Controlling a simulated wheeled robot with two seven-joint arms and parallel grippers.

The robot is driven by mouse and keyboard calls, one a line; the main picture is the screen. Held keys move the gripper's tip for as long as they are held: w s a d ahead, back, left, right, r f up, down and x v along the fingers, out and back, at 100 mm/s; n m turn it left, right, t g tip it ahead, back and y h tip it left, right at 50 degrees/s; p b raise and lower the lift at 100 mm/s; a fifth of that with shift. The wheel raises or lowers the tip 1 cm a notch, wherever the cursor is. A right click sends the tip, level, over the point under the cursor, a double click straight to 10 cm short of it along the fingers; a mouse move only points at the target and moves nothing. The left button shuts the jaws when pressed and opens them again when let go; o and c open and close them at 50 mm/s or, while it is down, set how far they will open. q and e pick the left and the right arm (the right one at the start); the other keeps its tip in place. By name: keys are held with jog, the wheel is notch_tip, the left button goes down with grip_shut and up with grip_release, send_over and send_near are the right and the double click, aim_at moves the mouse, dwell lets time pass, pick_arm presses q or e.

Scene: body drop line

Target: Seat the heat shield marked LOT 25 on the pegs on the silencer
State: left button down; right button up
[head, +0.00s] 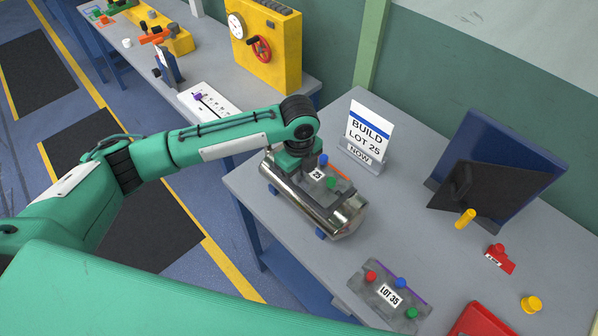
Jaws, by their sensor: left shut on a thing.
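The silencer (347,220) is a shiny metal cylinder lying on the grey table on small blue supports. A grey heat shield (340,198) with a partly hidden label reading 25, a blue knob, a green knob and an orange edge is over its top. My left gripper (303,166) comes down from above and is shut on this shield at its far left end. The pegs are hidden, and I cannot tell whether the shield rests on them. A second heat shield (374,293), marked LOT 35, with red, blue and green knobs, lies at the table's front. My right gripper is out of view.
A sign (368,135) reading BUILD LOT 25 NOW stands behind the silencer. A dark blue panel with a black plate (500,195) stands at right, near a yellow peg, a red tagged piece and a yellow knob. A red box (482,322) is at front right.

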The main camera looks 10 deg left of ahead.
pick_arm(q)
jog(key=shift+f+b, duration=0.3)
jog(key=shift+f, duration=0.5)
jog(key=c, duration=1.5)
grip_release()
notch_tip(320, 180, up, 5)
jog(key=p, duration=0.5)
jog(key=shift+f, duration=0.2)
jog(key=shift+r+p, duration=0.4)
jog(key=shift+r, duration=0.35)
